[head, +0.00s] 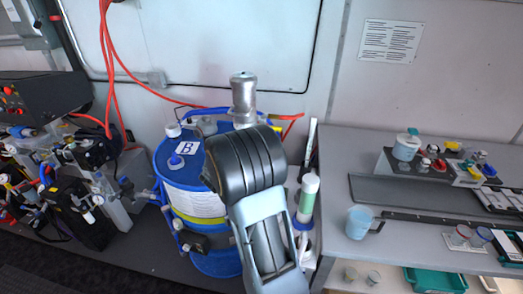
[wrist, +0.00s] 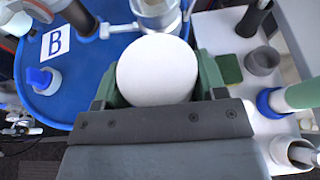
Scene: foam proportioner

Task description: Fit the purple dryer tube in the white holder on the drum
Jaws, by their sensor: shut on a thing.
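My gripper (wrist: 155,85) is shut on an upright tube with a round white top (wrist: 157,68) in the wrist view; I take it for the dryer tube. Its body is hidden below the top, and no purple shows. The blue drum (wrist: 95,75), marked B, lies under and left of it; it also shows in the head view (head: 205,262). The white holder (wrist: 212,38) is at the drum's right, with a grey collar (wrist: 262,60), a blue collar (wrist: 268,103) and a white cup (wrist: 292,152). In the head view my arm hides the gripper and tube.
A green and white tube (head: 307,198) stands in the blue collar, right of my arm. A metal cylinder (head: 243,95) rises from the drum top. A grey bench (head: 335,160) with a blue mug (head: 359,223) is at right. Hoses and equipment (head: 80,180) crowd the left.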

